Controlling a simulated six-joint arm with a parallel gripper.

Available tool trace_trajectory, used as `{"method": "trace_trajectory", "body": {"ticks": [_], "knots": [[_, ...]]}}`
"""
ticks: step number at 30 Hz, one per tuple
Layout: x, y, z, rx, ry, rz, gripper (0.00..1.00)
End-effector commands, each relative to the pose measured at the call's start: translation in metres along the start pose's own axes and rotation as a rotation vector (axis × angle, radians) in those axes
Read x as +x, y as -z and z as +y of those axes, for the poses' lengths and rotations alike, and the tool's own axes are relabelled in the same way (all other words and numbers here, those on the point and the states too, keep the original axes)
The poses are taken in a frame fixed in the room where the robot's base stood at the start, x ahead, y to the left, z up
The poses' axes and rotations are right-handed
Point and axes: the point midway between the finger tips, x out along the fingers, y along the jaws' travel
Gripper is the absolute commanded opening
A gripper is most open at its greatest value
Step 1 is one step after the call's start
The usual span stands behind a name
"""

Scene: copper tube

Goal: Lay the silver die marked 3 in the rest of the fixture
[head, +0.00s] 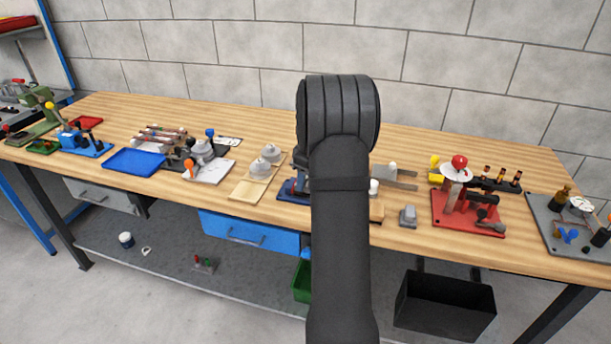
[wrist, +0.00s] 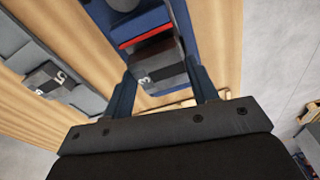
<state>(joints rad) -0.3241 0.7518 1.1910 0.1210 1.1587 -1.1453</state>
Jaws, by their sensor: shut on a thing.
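In the wrist view my gripper (wrist: 163,88) is shut on a grey metal die (wrist: 152,62), with one dark finger on each side. The blue fixture (wrist: 141,18) with a red strip (wrist: 140,36) lies just beyond and under the die. I cannot tell whether the die touches the fixture's rest. In the head view my arm hides the gripper and the die; part of the blue fixture (head: 289,188) shows left of the arm.
Another grey die marked 5 (wrist: 48,80) sits in a grey tray (wrist: 80,85) at the left of the wrist view. In the head view, a small grey block (head: 408,214) and a red fixture (head: 462,222) stand to the right. A wooden board (head: 247,190) is to the left.

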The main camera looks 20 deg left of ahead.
Motion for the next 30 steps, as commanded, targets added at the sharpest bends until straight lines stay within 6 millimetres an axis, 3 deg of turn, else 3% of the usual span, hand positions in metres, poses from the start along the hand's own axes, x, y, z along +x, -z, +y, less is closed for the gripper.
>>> {"method": "trace_trajectory", "body": {"ticks": [13, 14, 17, 26, 30], "knots": [[0.01, -0.001, 0.0, 0.0, -0.001, 0.001, 0.1], [0.01, -0.001, 0.0, 0.0, -0.001, 0.001, 0.57], [0.01, -0.001, 0.0, 0.0, -0.001, 0.001, 0.77], [0.01, -0.002, 0.0, 0.0, 0.001, -0.001, 0.79], [0.0, -0.001, 0.0, 0.0, -0.002, 0.001, 0.79]]}}
